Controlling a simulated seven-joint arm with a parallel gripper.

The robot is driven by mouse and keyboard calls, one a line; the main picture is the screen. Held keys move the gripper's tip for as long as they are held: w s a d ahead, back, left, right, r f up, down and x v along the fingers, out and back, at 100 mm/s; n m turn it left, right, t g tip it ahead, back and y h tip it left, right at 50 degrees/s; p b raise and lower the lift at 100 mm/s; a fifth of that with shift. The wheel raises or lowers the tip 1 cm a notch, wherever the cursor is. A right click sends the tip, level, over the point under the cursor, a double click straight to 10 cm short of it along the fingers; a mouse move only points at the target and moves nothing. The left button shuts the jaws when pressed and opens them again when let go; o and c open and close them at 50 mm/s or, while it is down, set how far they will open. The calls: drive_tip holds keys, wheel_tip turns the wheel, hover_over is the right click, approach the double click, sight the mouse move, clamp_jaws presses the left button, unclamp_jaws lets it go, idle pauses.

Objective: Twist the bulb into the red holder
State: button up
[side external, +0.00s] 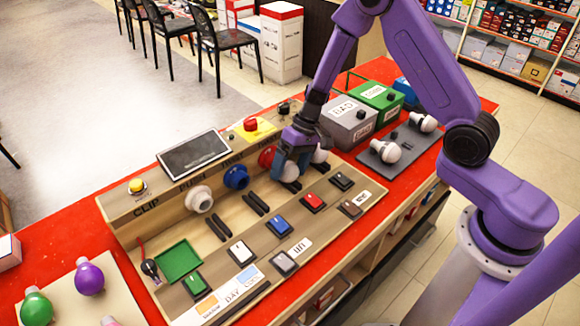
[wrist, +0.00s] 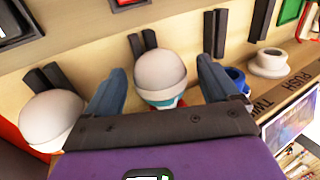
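A white round bulb (wrist: 160,72) with a teal collar stands between the fingers of my gripper (wrist: 160,75) in the wrist view. Narrow gaps show between the bulb and both fingers, so my gripper looks open around it. In the side view my gripper (side external: 292,165) is low over the wooden board, and the bulb (side external: 290,173) shows partly beneath it. The red holder (side external: 267,157) is just left of my gripper, partly hidden by it. In the wrist view a little red shows under the bulb; I cannot tell whether the bulb touches the holder.
A second white bulb (wrist: 50,113) stands close beside my gripper. The blue holder (side external: 236,177) and white holder (side external: 201,199) stand to the left. Dark upright clips and coloured switches lie in front. A grey box (side external: 350,120) and a screen (side external: 194,154) are behind.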

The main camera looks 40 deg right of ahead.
idle(0.3)
drive_tip(key=v, duration=1.7)
drive_tip(key=s+a+r+n+g+h, duration=0.1)
drive_tip(key=s+a+n, duration=0.2)
drive_tip(key=s, duration=0.4)
drive_tip(key=s+a+r+n+h, duration=0.1)
drive_tip(key=s+a+n+h, duration=0.15)
drive_tip(key=s, duration=0.45)
drive_tip(key=s+d+n, duration=0.1)
drive_tip(key=s+n, duration=0.2)
drive_tip(key=s, duration=0.5)
drive_tip(key=s+d+n+t+h, duration=0.1)
drive_tip(key=s+n, duration=0.3)
drive_tip(key=s, duration=0.4)
drive_tip(key=shift+s+d+r, duration=0.3)
drive_tip(key=shift+d+r, duration=0.1)
